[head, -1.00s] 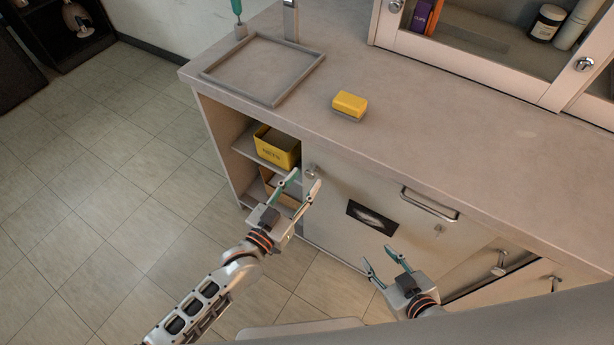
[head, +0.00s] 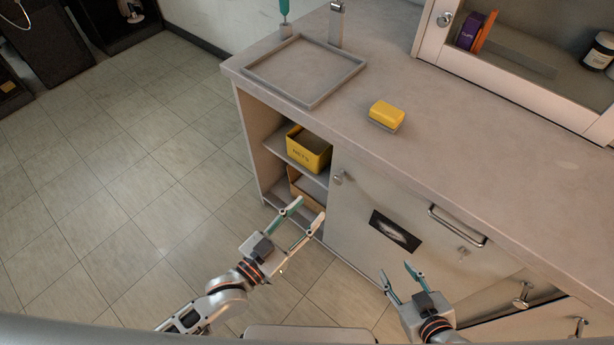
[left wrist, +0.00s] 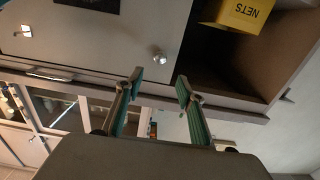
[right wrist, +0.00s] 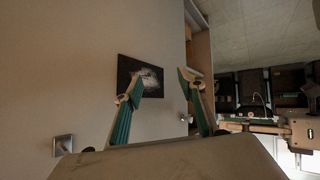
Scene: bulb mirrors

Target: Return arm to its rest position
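My left gripper (head: 306,214) is open and empty, in front of the open shelf bay of the cabinet. Its spread fingers also show in the left wrist view (left wrist: 158,82), with nothing between them. My right gripper (head: 398,272) is open and empty, in front of the cabinet door below the dark picture (head: 396,231). Its spread fingers show in the right wrist view (right wrist: 160,82), with the picture (right wrist: 140,76) beyond them. Both grippers are apart from the cabinet in the head view.
A yellow NETS bin (head: 309,150) stands on the cabinet shelf. A yellow sponge-like block (head: 387,114) and a grey tray (head: 312,99) are on the countertop (head: 440,150). Door knobs and a bar handle (head: 457,226) stick out from the front. The floor (head: 130,170) at left is clear.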

